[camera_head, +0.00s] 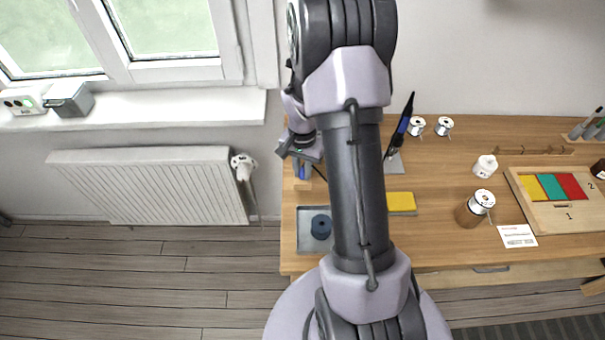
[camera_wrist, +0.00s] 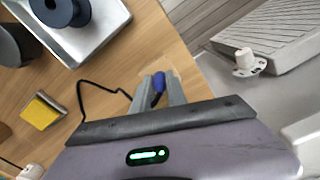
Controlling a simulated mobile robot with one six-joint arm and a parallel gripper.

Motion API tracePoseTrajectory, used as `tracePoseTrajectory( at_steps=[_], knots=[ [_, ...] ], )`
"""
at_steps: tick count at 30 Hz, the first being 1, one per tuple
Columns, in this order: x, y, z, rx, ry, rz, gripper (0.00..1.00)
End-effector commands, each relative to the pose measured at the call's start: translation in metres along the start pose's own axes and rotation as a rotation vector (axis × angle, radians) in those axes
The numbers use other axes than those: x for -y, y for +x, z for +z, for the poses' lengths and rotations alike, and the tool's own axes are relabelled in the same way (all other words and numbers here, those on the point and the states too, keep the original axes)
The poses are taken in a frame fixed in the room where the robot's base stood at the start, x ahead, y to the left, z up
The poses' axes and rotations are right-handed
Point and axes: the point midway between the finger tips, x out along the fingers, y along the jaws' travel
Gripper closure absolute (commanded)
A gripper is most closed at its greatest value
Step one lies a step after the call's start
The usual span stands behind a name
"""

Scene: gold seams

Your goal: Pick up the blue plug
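The blue plug (camera_wrist: 158,82) shows between the fingertips of my gripper (camera_wrist: 160,84) in the wrist view. A black cable (camera_wrist: 100,88) curves away from beside it over the table to the left. The grey fingers stand apart, one on each side of the plug. Whether both press on it is unclear. In the head view my gripper (camera_head: 302,172) is over the left end of the table, with a bit of blue between its fingers. A small pale wooden piece shows near the fingertips; whether the plug rests on it is hidden.
A grey tray (camera_head: 306,243) with a dark blue spool (camera_head: 321,226) is at the table's front left. A yellow block (camera_head: 401,202) lies right of my arm. A radiator (camera_head: 150,183) with a white valve (camera_head: 243,165) stands left of the table edge.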

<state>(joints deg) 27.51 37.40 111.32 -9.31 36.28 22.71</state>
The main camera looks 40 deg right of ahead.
Motion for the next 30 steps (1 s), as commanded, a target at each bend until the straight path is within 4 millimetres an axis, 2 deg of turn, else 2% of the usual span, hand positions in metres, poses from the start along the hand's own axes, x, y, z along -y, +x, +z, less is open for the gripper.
tracePoseTrajectory(
  at_steps=[1,2,13,17,21,26,30],
  knots=[
    [0.0,0.0,0.0,0.0,0.0,0.0,0.94],
    [0.0,0.0,0.0,0.0,0.0,0.0,1.0],
    [0.0,-0.003,0.0,0.0,0.0,0.0,1.0],
    [0.0,-0.015,-0.001,-0.002,0.0,-0.001,1.0],
    [0.001,-0.039,-0.001,-0.003,0.001,-0.002,1.0],
    [-0.031,-0.04,0.013,0.002,0.003,0.001,1.0],
    [-0.065,-0.044,0.026,0.001,0.005,0.0,1.0]
  ],
)
